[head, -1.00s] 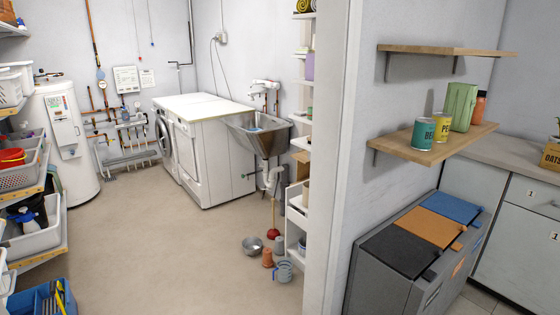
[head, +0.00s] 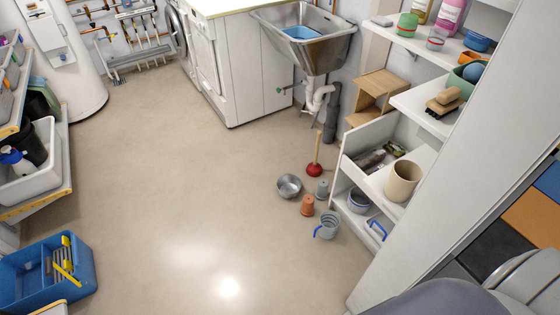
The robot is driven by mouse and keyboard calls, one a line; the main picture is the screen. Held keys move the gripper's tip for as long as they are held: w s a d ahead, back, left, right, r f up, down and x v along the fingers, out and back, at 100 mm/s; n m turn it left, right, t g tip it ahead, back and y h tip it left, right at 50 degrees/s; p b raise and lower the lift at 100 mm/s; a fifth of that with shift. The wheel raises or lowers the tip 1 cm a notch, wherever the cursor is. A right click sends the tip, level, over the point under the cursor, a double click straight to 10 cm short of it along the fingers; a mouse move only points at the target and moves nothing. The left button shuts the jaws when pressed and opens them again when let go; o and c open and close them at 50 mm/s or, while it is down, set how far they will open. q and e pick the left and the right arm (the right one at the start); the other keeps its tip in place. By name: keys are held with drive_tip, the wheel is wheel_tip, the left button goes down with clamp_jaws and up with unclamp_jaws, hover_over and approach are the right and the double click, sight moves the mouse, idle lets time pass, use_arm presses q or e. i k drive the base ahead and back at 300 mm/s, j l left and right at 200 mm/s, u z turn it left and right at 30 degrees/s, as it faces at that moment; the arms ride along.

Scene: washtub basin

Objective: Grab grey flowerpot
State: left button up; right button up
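The grey flowerpot (head: 322,188) is a small pot on the floor in the head view, right of centre. It stands between a terracotta pot (head: 307,206) on its left and the white shelf unit (head: 352,215) on its right. A grey jug with a blue handle (head: 329,226) stands just in front of it. Neither gripper shows in the view. Grey rounded parts at the bottom right look like my own arm, far from the pot.
A metal bowl (head: 289,186) and a red plunger (head: 314,168) are on the floor close behind and left of the pot. A metal sink (head: 303,48) hangs at the back. A blue crate (head: 84,270) is at lower left. The floor (head: 180,180) between is clear.

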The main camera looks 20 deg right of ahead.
sight(321, 194)
drive_tip(key=i+j, duration=0.15)
drive_tip(key=i, duration=0.75)
drive_tip(key=i+j, duration=0.15)
drive_tip(key=i, duration=0.8)
drive_tip(key=i+j+z, duration=0.1)
drive_tip(key=i+z, duration=0.25)
drive_tip(key=z, duration=0.15)
drive_tip(key=i+j+z, duration=0.2)
drive_tip(key=z, duration=0.25)
drive_tip(key=i+j+z, duration=0.35)
drive_tip(key=z, duration=0.15)
drive_tip(key=i+j+z, duration=0.2)
drive_tip(key=j+z, duration=0.3)
